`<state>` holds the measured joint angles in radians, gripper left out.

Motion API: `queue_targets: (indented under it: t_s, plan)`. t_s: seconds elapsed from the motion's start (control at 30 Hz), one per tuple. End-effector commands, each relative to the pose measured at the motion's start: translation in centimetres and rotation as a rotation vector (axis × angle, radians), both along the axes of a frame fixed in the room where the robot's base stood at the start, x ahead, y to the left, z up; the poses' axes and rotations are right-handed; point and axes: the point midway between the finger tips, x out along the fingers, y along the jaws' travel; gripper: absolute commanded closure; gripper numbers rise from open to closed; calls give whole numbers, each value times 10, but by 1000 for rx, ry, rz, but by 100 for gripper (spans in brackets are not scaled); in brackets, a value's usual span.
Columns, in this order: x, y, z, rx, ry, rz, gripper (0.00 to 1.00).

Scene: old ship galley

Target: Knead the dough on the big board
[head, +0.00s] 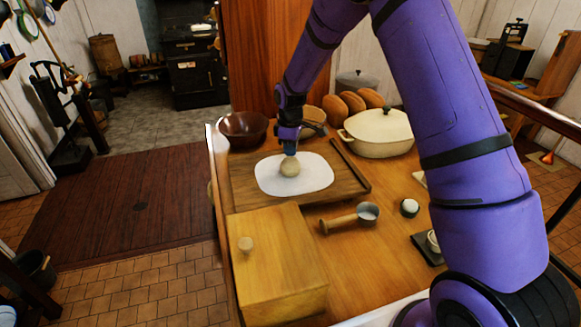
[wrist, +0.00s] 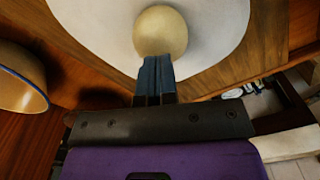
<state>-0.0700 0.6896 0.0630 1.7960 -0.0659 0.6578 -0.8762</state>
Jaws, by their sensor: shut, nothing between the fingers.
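A pale, rounded lump of dough (head: 290,167) sits on a white patch (head: 312,181), which looks like flour or a sheet, on the big wooden board (head: 345,190). My gripper (head: 290,149) points down at the dough from above, its fingers shut together and empty. In the wrist view the closed blue fingertips (wrist: 156,60) meet the near edge of the dough (wrist: 159,30). They appear to touch it, though the exact contact is hard to tell. The white patch (wrist: 95,20) spreads around the dough, and the board (wrist: 275,35) shows beyond it.
A dark bowl (head: 243,128) stands behind the board at left. A cream lidded pot (head: 378,132) and bread loaves (head: 352,102) stand behind at right. A rolling pin-like stick (head: 350,162) lies along the board's right side.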

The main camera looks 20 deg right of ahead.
Motion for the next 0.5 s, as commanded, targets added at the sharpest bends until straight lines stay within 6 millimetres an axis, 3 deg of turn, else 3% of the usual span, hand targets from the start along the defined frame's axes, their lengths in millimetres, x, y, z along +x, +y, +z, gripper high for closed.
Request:
queue_targets:
  t_s: [0.5]
  plan:
    - [0,0,-13,1,1,0,100]
